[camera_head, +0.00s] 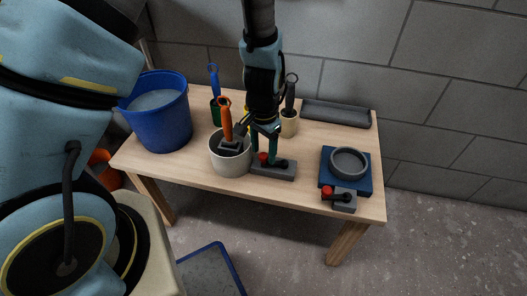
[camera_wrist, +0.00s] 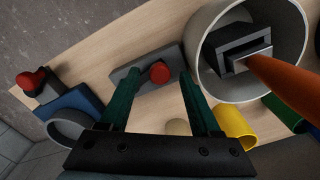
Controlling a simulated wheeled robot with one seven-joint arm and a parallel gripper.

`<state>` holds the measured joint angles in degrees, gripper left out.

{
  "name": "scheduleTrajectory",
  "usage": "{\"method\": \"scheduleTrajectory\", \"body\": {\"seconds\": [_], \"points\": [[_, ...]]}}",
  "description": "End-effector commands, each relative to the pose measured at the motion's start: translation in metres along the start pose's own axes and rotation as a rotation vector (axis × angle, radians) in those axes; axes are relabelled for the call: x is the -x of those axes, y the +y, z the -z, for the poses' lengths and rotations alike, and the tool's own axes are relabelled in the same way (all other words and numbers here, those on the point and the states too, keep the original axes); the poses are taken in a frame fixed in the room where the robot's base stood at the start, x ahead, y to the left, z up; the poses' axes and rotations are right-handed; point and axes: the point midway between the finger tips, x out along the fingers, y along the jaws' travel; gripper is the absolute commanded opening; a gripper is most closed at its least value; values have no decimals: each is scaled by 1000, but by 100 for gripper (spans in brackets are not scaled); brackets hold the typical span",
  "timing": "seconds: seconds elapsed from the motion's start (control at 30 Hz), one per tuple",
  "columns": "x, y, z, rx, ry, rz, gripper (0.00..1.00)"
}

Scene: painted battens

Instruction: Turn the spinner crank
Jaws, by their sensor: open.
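A grey block (camera_head: 280,172) with a red knob (camera_head: 263,158) on a dark arm lies near the table's front edge. My gripper (camera_head: 264,161) is open and points down at it. In the wrist view the red knob (camera_wrist: 159,72) shows between the two green fingertips, with a gap on each side; contact is not visible. A second red knob (camera_head: 327,191) sits on a small grey block (camera_head: 344,206) at the front of a blue base (camera_head: 363,187) with a grey round bowl (camera_head: 349,162). I cannot tell which one is the spinner crank.
A white pot (camera_head: 231,165) with an orange-handled tool (camera_head: 226,120) stands close to my gripper's left. A blue bucket (camera_head: 158,125), a beige cup (camera_head: 289,127) and a grey tray (camera_head: 337,114) are also on the table (camera_head: 318,140). The table is clear between the grey block and the blue base.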

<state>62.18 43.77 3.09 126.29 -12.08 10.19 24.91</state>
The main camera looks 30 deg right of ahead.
Motion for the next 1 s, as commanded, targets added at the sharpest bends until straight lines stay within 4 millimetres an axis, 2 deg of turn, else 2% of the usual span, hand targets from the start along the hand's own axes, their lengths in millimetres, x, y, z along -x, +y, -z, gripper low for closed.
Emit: {"method": "scheduleTrajectory", "body": {"seconds": [0.37, 0.9, 1.0], "points": [[-6, 0, 0, 0, 0, 0, 64], [-6, 0, 0, 0, 0, 0, 4], [-6, 0, 0, 0, 0, 0, 0]]}}
